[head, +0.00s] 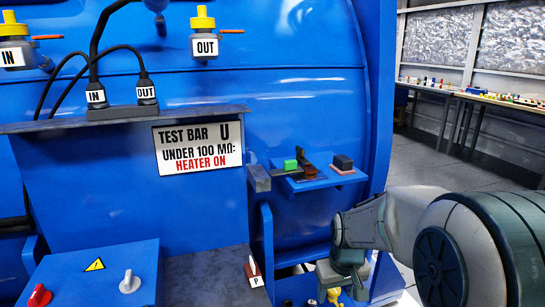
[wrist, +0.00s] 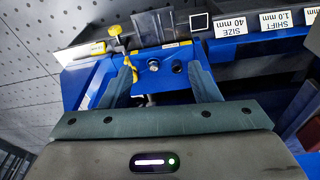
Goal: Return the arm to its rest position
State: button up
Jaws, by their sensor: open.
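My arm (head: 420,225) reaches in from the right of the head view and bends down in front of the blue machine. My gripper (head: 337,285) hangs at the lower middle right, partly cut off by the bottom edge. In the wrist view my gripper (wrist: 160,68) shows two fingers spread apart with nothing held between them. A blue block with a round metal fitting (wrist: 154,66) and dark holes lies beyond and between the fingers. A yellow piece (wrist: 127,68) is near the left finger. I cannot tell whether the fingers touch anything.
The blue machine (head: 310,110) fills the left and middle. A small shelf (head: 318,182) with a green block (head: 290,165) and dark pieces juts out above my gripper. A switch box (head: 95,275) stands lower left. Grey floor (head: 425,160) is open at the right, before distant tables.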

jog(key=s+r+m+p, duration=0.1)
jog(key=s+r+p, duration=0.7)
jog(key=r, duration=0.4)
jog(key=s+r+m+t+p, duration=0.1)
jog(key=s+r+p, duration=0.7)
jog(key=r, duration=0.4)
jog(key=shift+s, duration=0.55)
jog(key=shift+a, duration=0.1)
